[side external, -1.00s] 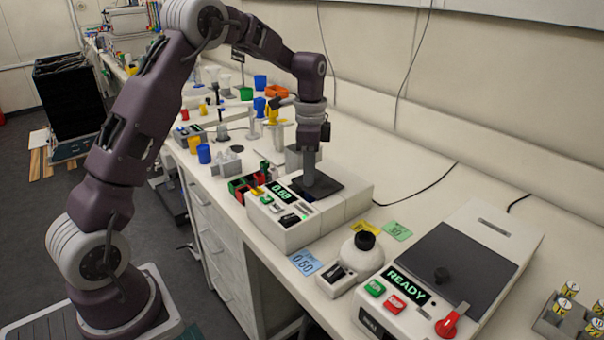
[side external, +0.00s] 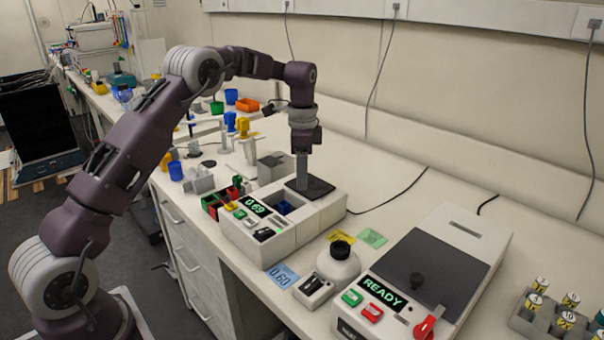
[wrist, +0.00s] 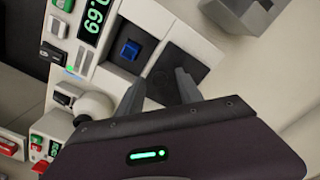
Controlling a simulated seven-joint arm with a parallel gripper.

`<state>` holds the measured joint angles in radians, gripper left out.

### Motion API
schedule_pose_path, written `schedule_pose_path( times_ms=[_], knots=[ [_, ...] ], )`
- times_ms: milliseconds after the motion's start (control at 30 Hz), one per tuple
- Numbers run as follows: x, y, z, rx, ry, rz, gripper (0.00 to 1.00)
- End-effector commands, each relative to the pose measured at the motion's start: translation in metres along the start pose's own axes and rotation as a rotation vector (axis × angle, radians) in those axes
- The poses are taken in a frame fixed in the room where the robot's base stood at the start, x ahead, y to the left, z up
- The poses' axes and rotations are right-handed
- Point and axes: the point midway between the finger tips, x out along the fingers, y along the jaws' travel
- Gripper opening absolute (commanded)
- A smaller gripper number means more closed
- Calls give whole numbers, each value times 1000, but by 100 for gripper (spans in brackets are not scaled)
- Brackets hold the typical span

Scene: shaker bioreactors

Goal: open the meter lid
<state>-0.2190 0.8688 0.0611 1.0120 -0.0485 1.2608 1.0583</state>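The meter (side external: 285,235) is a white box on the bench with a green 0.69 display (side external: 257,207). Its dark flat lid (side external: 318,187) lies at the back of the top, clear of a square well that holds a blue item (side external: 284,206). The wrist view shows the lid (wrist: 190,66) beside the well and the blue item (wrist: 130,50). My gripper (side external: 302,181) points down over the lid.
A READY device (side external: 440,262) with a dark lid and red lever stands to the right. A white round jar with a black cap (side external: 339,260) sits between. Coloured cards lie near it. A vial rack (side external: 550,322) is at far right. Cups and holders stand behind left.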

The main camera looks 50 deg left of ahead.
Motion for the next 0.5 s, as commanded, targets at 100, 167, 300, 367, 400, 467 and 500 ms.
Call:
schedule_pose_path(
  times_ms=[100,167,300,367,400,467,500],
  knots=[
    [0,0,0,0,0,0,43],
    [-5,0,0,0,1,-1,43],
    [-33,-1,-1,0,2,-3,43],
    [-45,-1,-1,0,3,-4,43],
    [-52,-1,-1,0,2,-3,43],
    [-61,-1,-1,0,2,-3,43],
    [-66,0,0,0,2,-2,43]
  ],
)
